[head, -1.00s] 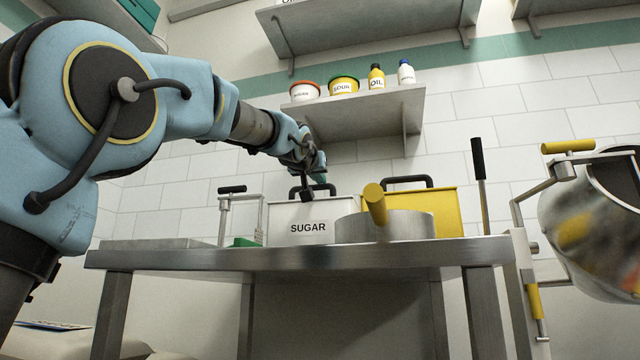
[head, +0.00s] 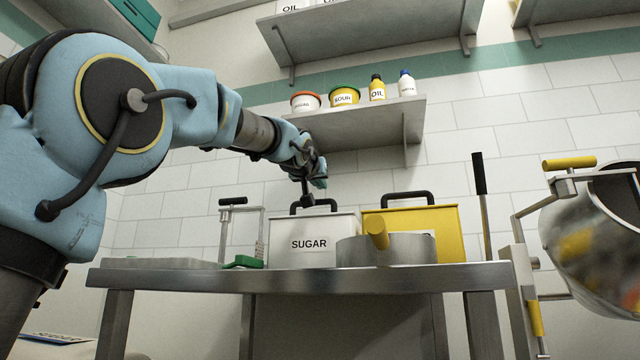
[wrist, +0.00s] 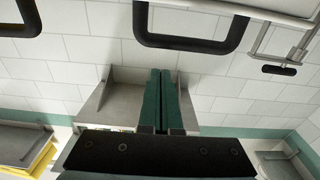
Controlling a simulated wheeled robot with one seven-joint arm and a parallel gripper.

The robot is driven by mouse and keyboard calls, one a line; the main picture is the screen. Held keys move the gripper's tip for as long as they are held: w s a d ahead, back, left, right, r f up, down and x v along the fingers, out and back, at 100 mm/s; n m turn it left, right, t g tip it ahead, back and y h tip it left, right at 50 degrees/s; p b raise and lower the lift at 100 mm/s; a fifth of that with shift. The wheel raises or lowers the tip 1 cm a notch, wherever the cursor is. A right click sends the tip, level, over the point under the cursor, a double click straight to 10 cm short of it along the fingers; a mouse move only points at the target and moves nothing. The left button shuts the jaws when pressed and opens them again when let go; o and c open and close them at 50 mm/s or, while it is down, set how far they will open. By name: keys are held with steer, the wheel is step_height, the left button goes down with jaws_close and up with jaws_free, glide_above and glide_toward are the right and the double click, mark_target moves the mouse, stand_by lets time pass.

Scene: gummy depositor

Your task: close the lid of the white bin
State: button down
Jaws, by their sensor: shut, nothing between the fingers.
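The white bin (head: 288,240), labelled SUGAR, stands on the metal table in the head view. Its lid appears to lie flat across the top, though the low angle does not show whether it is fully seated. The lid's black handle (head: 331,204) stands upright. It also shows in the upside-down wrist view (wrist: 192,44), beside the bin's white edge (wrist: 285,8). My gripper (wrist: 160,72) has its green fingers together and empty. It is just above the bin, close to the handle; the head view does not show clearly whether they touch.
A yellow bin (head: 449,234) stands close on the right. A steel pot (head: 402,250) with a yellow handle stands in front of both bins. A clamp-like tool (head: 226,232) is to the left. A wall shelf (head: 372,122) with containers is above, near my arm.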

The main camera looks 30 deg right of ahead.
steer(key=s+a+f+b, duration=0.3)
steer(key=s+a+b, duration=0.2)
steer(key=s+a, duration=0.1)
steer(key=shift+s+f, duration=0.25)
steer(key=shift+f, duration=0.1)
steer(key=shift+a, duration=0.15)
